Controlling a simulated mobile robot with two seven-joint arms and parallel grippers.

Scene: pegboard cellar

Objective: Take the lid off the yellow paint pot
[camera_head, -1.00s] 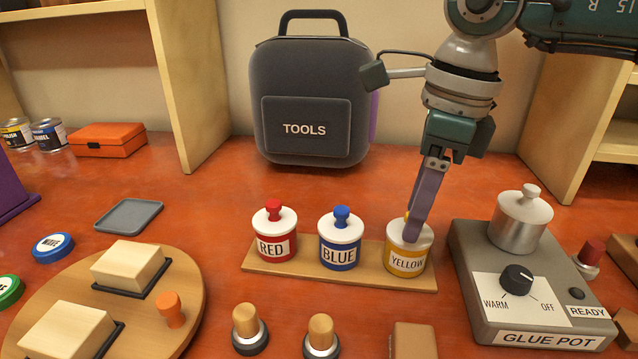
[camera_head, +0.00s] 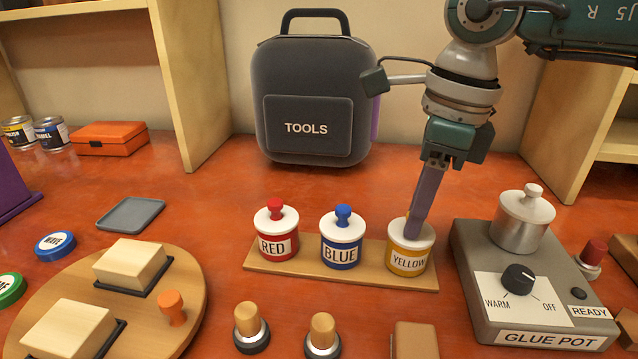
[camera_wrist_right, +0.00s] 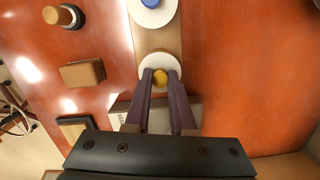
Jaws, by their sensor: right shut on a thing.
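The yellow paint pot (camera_head: 407,261) stands upright on a wooden strip (camera_head: 318,278), at its right end. Its white lid (camera_head: 399,238) sits on the pot. My right gripper (camera_head: 412,229) comes down from above, with its purple fingers at the lid's knob. In the right wrist view the yellow knob (camera_wrist_right: 160,77) lies between the two fingertips (camera_wrist_right: 159,86), and the gripper is shut on it. In the head view the fingers hide most of the knob. My left gripper is in neither view.
The red pot (camera_head: 277,242) and blue pot (camera_head: 342,250) stand to the left on the same strip. The glue pot unit (camera_head: 480,300) stands close on the right. A tools case (camera_head: 310,105) is behind. A grey tray (camera_head: 130,215) lies empty at left.

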